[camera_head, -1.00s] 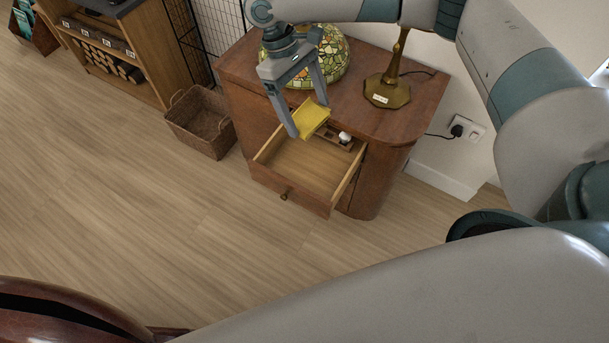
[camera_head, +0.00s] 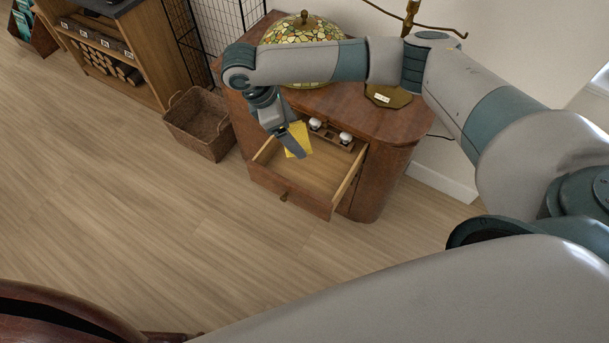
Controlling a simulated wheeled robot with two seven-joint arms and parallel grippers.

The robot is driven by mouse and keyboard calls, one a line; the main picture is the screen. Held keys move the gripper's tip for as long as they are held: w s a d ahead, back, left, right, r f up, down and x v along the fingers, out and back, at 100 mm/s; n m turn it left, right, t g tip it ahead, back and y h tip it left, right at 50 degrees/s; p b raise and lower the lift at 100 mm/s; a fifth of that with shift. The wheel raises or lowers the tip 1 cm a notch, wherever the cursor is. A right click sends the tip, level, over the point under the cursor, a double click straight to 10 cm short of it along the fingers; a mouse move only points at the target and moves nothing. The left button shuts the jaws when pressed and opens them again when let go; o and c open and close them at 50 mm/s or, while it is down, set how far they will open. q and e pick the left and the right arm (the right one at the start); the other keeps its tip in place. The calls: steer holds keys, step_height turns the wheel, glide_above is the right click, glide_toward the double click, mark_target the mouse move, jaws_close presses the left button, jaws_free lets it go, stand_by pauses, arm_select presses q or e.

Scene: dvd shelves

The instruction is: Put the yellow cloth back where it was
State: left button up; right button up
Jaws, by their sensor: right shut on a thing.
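The yellow cloth (camera_head: 299,138) is in my right gripper (camera_head: 291,150), over the back left part of the open drawer (camera_head: 312,172). The gripper is shut on the cloth and partly hides it. I cannot tell whether the cloth touches the drawer's floor. The drawer is pulled out of the wooden cabinet (camera_head: 388,170). At its back, a small wooden holder with white round bulbs (camera_head: 345,137) shows. The rest of the drawer's floor is bare. My left gripper is not in view.
A stained-glass lampshade (camera_head: 305,32) lies on the cabinet, partly behind my right arm. A brass lamp base (camera_head: 388,95) stands to its right. A wicker basket (camera_head: 200,122) is on the floor to the left. The floor in front is clear.

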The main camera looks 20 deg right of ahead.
steer(key=f+n, duration=0.2)
steer(key=w+f+n+t, duration=0.1)
steer(key=f+n, duration=0.1)
steer(key=shift+w+a+f+b, duration=0.1)
steer(key=shift+w+f+b, duration=0.1)
steer(key=shift+b, duration=0.15)
arm_select(q)
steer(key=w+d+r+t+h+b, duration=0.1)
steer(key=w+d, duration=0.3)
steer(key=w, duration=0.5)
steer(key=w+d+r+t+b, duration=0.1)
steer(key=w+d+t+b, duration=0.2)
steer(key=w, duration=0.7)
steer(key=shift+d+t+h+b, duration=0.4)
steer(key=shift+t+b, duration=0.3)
steer(key=shift+b, duration=0.1)
arm_select(e)
steer(key=w+d+f+n+t+y, duration=0.1)
steer(key=d+f+n+t, duration=0.1)
steer(key=f+n, duration=0.3)
steer(key=w+d+f+n+t+y, duration=0.1)
steer(key=d+f+n, duration=0.2)
steer(key=f, duration=0.6)
steer(key=shift+w+n+t, duration=0.3)
steer(key=shift+n+t, duration=0.1)
steer(key=shift+n, duration=0.6)
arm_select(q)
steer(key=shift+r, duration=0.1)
arm_select(e)
steer(key=shift+f, duration=0.1)
